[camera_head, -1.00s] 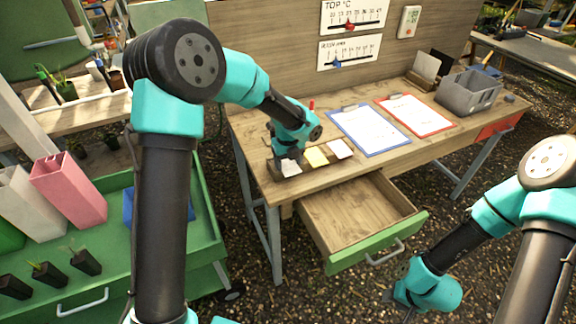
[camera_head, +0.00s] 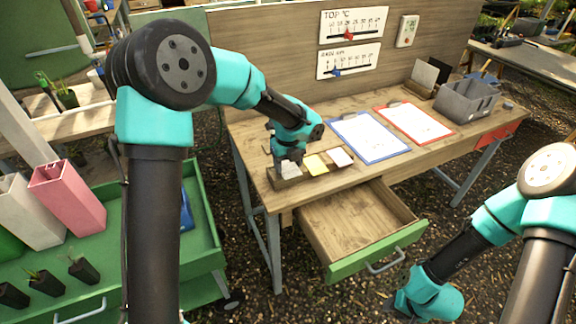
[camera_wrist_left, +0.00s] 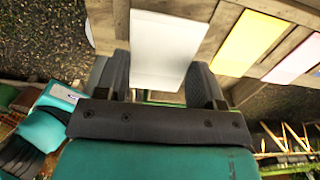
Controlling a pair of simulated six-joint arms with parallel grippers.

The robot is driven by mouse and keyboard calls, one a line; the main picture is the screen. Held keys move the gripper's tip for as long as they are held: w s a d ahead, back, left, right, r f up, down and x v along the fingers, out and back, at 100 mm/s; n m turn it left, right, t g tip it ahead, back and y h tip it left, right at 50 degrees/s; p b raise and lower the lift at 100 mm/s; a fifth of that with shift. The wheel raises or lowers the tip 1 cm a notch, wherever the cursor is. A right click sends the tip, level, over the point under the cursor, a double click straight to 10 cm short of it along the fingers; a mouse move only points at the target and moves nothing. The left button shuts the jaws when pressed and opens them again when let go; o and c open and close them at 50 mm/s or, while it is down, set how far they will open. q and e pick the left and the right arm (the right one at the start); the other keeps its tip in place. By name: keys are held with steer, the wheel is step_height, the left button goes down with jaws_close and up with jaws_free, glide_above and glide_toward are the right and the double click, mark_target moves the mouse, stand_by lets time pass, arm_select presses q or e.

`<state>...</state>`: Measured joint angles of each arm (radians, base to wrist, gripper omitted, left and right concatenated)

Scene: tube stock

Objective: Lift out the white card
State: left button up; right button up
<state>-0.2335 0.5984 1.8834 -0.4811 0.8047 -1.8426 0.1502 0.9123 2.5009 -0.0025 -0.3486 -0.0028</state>
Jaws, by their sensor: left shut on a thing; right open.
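The white card (camera_wrist_left: 165,48) stands between the two fingers of my left gripper (camera_wrist_left: 160,85) in the left wrist view, and the fingers are shut on it. In the head view the card (camera_head: 289,169) shows just below my left gripper (camera_head: 288,157), at the left end of a wooden card holder (camera_head: 297,182). I cannot tell whether its lower edge is clear of the holder. A yellow card (camera_head: 316,164) and another pale card (camera_head: 340,157) stand in the holder to its right. My right gripper (camera_head: 428,308) is low at the lower right, open, with its fingertips mostly hidden.
An open drawer (camera_head: 360,222) with a green front juts out below the desk. A blue clipboard (camera_head: 369,137) and a red clipboard (camera_head: 414,123) lie right of the holder. A grey bin (camera_head: 467,98) stands at the desk's right end.

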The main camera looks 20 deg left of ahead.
arm_select(q)
steer(key=s+d+r, duration=0.1)
steer(key=s+d, duration=0.3)
steer(key=s, duration=1)
steer(key=shift+s+d+r, duration=0.15)
steer(key=shift+s+r, duration=0.05)
steer(key=shift+r, duration=0.1)
steer(key=shift+r, duration=0.65)
